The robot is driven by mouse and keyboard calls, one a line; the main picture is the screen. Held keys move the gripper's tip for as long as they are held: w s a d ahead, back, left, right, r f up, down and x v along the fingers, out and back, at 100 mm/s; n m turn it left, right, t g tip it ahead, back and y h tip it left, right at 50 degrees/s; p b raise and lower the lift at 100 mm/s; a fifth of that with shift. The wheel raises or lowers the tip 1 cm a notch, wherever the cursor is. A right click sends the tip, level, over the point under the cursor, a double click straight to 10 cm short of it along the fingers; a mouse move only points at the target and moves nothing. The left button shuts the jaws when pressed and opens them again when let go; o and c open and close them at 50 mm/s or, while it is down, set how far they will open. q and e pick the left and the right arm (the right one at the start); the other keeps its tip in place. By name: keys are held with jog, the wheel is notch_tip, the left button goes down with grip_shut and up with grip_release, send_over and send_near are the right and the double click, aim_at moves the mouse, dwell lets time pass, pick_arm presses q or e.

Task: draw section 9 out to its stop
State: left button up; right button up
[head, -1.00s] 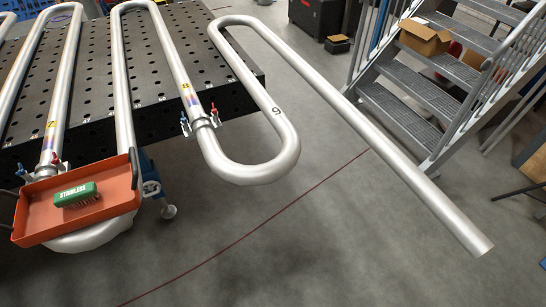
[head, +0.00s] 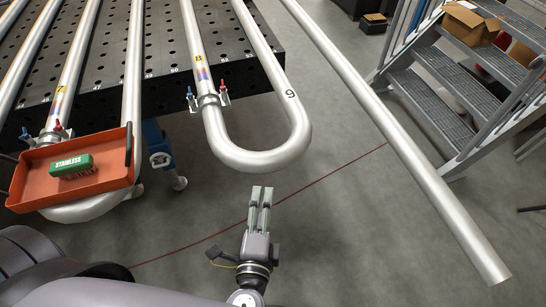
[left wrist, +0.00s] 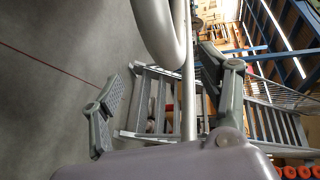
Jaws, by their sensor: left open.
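Section 9 is a silver serpentine pipe. Its U-bend (head: 262,158), marked 9, hangs past the near edge of the perforated bench, with the bench's corner beside it. A long straight pipe (head: 425,175) to its right ends free over the floor. My left gripper (head: 261,190) is just below the bend in the head view, fingers toward it, empty and apart from it as seen. In the left wrist view my open left gripper (left wrist: 160,80) has its fingers spread wide, with the pipe bend (left wrist: 155,28) ahead, near the top. My right gripper is out of view.
A clamp (head: 208,99) sits on the pipe at section 8. An orange tray (head: 30,190) with a green brush (head: 72,165) hangs at the left. Metal stairs (head: 440,105) with a cardboard box (head: 470,22) stand at the right. Floor below the bend is clear.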

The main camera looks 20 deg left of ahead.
aim_at(268, 170)
pick_arm(q)
jog(key=p+x, duration=0.4)
jog(key=x, duration=1.1)
jog(key=shift+w+a+f, duration=0.1)
jog(key=shift+w+f, duration=0.1)
jog(key=shift+w, duration=0.35)
jog(key=shift+c, duration=0.4)
jog(key=shift+s+f, duration=0.2)
jog(key=shift+f, duration=0.05)
grip_shut()
